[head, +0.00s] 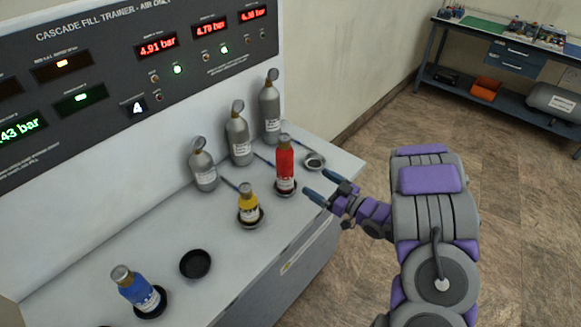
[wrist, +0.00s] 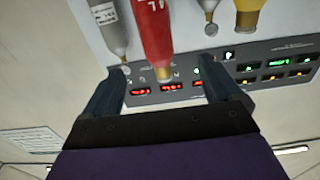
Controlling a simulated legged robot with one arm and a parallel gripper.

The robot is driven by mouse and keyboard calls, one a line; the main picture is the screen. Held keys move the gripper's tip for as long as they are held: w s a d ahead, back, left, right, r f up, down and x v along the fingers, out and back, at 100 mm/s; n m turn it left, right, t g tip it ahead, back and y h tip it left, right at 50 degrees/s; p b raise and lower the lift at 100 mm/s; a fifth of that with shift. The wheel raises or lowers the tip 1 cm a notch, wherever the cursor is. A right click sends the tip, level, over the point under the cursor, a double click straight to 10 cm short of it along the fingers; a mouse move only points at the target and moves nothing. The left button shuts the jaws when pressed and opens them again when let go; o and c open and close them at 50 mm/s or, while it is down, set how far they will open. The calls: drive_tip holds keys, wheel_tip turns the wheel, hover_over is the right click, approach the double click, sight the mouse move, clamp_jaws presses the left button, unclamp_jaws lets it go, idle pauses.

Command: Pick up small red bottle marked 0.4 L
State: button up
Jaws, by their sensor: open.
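A small red bottle (head: 285,165) with a gold-brown cap stands upright in a dark round holder on the bench. Its white label is too small to read in the head view. My gripper (head: 317,184) is open and empty, just right of the red bottle, with its fingers pointing towards it. In the wrist view, which looks upside down, the red bottle (wrist: 152,30) shows ahead between the two spread fingers (wrist: 164,67). Part of its white marking shows, but the full volume cannot be read. I see no contact.
A yellow bottle (head: 249,206) and a blue bottle (head: 136,290) stand nearer along the bench (head: 225,285). An empty dark holder (head: 195,263) lies between them. Several grey cylinders (head: 238,138) stand behind, before the gauge panel (head: 150,75). Another round holder (head: 314,161) sits right of the red bottle.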

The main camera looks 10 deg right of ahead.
sight(290, 165)
drive_tip(key=b+x, duration=0.2)
drive_tip(key=x, duration=0.9)
drive_tip(key=shift+w+d+f+b+x, duration=0.15)
drive_tip(key=shift+b+x, duration=0.35)
drive_tip(key=shift+x, duration=1)
drive_tip(key=shift+w+d+f+b+x, duration=0.15)
drive_tip(key=shift+b+x, duration=0.35)
drive_tip(key=shift+x, duration=1)
drive_tip(key=shift+s, duration=0.1)
drive_tip(key=shift+c, duration=0.2)
drive_tip(key=c, duration=1.4)
drive_tip(key=shift+r, duration=0.15)
drive_tip(key=shift+c, duration=0.2)
